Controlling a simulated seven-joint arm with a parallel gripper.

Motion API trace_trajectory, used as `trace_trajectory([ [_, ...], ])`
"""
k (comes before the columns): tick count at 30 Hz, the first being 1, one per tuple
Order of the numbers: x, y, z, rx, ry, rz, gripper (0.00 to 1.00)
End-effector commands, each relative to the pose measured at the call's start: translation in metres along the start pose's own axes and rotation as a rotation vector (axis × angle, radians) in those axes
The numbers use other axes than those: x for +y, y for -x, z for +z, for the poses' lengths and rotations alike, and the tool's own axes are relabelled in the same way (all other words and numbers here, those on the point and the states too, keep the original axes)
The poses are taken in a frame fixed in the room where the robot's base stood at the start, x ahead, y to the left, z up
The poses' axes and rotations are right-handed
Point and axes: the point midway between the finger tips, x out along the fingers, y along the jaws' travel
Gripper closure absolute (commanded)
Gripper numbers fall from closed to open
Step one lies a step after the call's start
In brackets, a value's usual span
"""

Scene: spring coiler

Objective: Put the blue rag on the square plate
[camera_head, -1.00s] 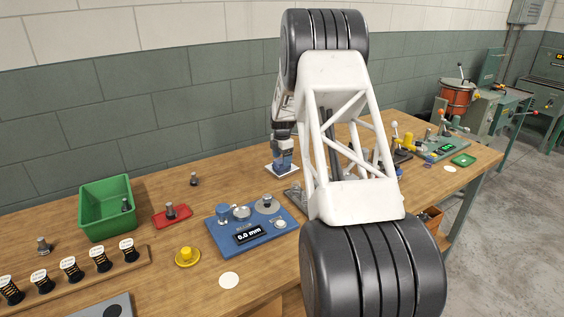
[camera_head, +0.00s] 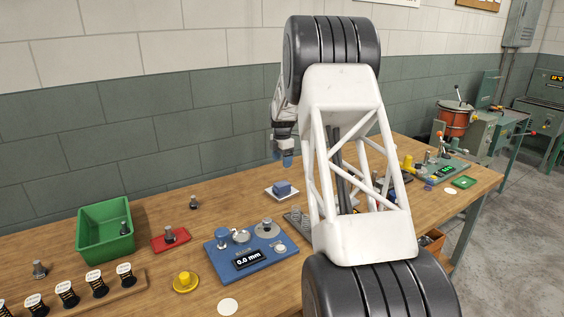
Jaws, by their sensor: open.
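The blue rag (camera_head: 283,187) is a small folded blue block lying on the white square plate (camera_head: 271,194) at the back of the bench. It rests inside the plate's rim. My gripper (camera_head: 283,161), with blue fingertips, is just above the rag and apart from it. The gripper is open and empty. My arm comes from the front right and hides part of the bench beside the plate.
A blue gauge base (camera_head: 219,259) reading 0.0 mm stands in front of the plate. A green bin (camera_head: 88,233), a red tray (camera_head: 160,243) and a yellow part (camera_head: 185,283) are to the left. Bench tools stand at the right behind my arm.

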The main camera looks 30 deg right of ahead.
Motion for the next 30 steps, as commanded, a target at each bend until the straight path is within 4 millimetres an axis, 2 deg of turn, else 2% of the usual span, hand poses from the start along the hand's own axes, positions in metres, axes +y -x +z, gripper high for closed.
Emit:
trace_trajectory([
  [20, -0.002, 0.002, -0.003, 0.0, -0.006, 0.001, 0.25],
  [26, -0.013, 0.02, -0.022, -0.004, -0.056, 0.009, 0.25],
  [30, -0.03, 0.041, -0.05, -0.007, -0.127, 0.019, 0.25],
])
